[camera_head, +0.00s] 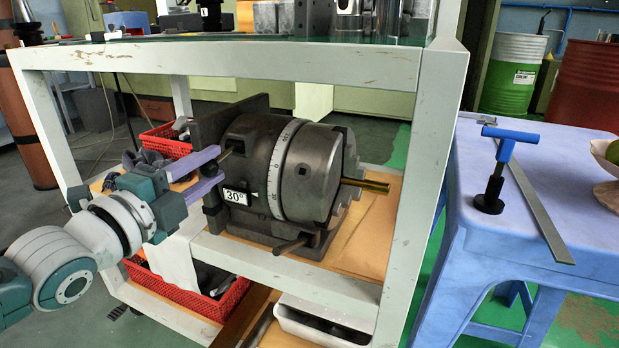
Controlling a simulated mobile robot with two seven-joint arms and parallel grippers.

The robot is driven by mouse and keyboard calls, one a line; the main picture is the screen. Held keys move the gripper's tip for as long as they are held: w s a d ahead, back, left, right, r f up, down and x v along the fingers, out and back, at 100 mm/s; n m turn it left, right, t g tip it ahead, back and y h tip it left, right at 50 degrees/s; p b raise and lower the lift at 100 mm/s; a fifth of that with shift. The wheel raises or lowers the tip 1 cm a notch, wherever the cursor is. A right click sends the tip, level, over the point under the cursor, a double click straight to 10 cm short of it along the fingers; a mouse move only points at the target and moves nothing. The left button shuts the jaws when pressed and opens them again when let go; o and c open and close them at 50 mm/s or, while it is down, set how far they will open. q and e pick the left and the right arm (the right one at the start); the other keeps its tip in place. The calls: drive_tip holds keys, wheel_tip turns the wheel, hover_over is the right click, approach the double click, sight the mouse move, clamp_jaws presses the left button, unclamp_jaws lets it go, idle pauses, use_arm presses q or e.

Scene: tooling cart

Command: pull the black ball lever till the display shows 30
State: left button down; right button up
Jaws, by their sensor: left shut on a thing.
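The dark grey dividing head (285,175) sits on the wooden shelf of the cart, with a graduated white ring around its round body. Its small white display (236,197) reads 30°. My left gripper (220,166) reaches in from the left, its two purple fingers at the left side of the dividing head, just above the display. It is shut on the black ball lever (233,149), of which only a small dark part shows; the ball is largely hidden by the fingers and the housing. My right gripper is not in view.
The cart's pale front post (424,170) and upper rail (250,63) frame the shelf. Red baskets (205,301) stand low on the left. A blue stool (510,190) at right holds a blue-handled tool (497,175) and a steel ruler (540,212).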

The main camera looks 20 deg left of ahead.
use_arm(q)
wheel_tip(320, 180, up, 2)
drive_tip(key=shift+p, duration=0.85)
drive_tip(key=shift+w+r+p, duration=0.2)
drive_tip(key=shift+r+p, duration=0.4)
drive_tip(key=shift+r, duration=0.15)
drive_tip(key=shift+f, duration=0.1)
drive_tip(key=shift+c, duration=2.4)
unclamp_jaws()
drive_tip(key=shift+f, duration=0.15)
drive_tip(key=shift+s, duration=0.1)
